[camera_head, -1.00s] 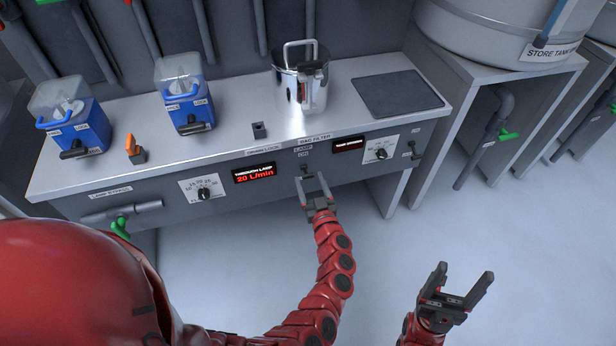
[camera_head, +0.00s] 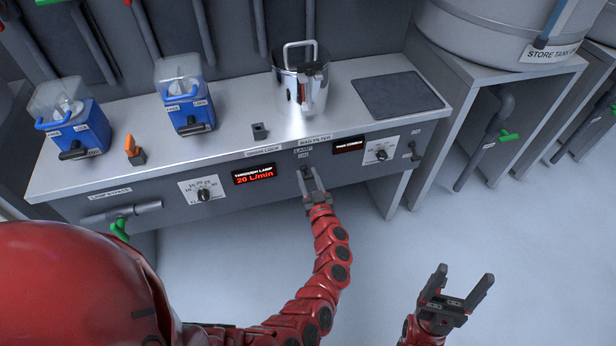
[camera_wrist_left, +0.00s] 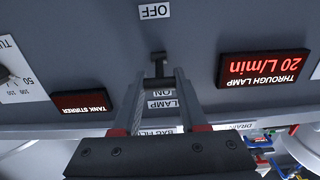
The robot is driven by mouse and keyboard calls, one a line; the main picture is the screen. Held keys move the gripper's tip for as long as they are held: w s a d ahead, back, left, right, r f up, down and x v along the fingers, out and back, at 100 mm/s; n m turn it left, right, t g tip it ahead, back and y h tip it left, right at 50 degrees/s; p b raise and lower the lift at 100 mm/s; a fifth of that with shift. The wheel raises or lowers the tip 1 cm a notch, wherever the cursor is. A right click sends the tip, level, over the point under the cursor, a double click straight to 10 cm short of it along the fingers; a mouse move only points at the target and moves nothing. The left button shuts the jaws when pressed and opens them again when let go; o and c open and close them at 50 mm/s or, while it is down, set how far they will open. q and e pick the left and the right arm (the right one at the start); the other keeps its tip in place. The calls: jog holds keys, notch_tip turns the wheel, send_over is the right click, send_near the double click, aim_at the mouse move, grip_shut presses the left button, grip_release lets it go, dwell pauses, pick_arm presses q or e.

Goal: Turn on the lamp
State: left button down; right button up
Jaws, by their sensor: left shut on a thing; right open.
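The lamp switch (camera_wrist_left: 158,60) is a small dark lever on the grey panel front. In the left wrist view, which shows the panel upside down, it lies between an OFF label (camera_wrist_left: 155,11) and an ON label (camera_wrist_left: 163,93). My left gripper (camera_head: 308,176) is at the panel under the LAMP label (camera_head: 303,149), with its fingertips (camera_wrist_left: 162,75) shut on the lever. The fingers partly hide the lever, so I cannot tell which way it is set. My right gripper (camera_head: 462,275) is open and empty, low at the right, away from the bench.
A red display (camera_head: 254,174) reads 20 L/min. A stirrer dial (camera_head: 381,154) is to the right. The floor in front is clear.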

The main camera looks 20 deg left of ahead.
pick_arm(q)
jog(key=shift+w+a+r+g+h+p, duration=0.15)
jog(key=shift+r+g+h+p, duration=0.45)
jog(key=shift+p, duration=2.95)
jog(key=shift+f, duration=0.15)
jog(key=shift+c, duration=2.2)
grip_release()
jog(key=shift+g, duration=0.3)
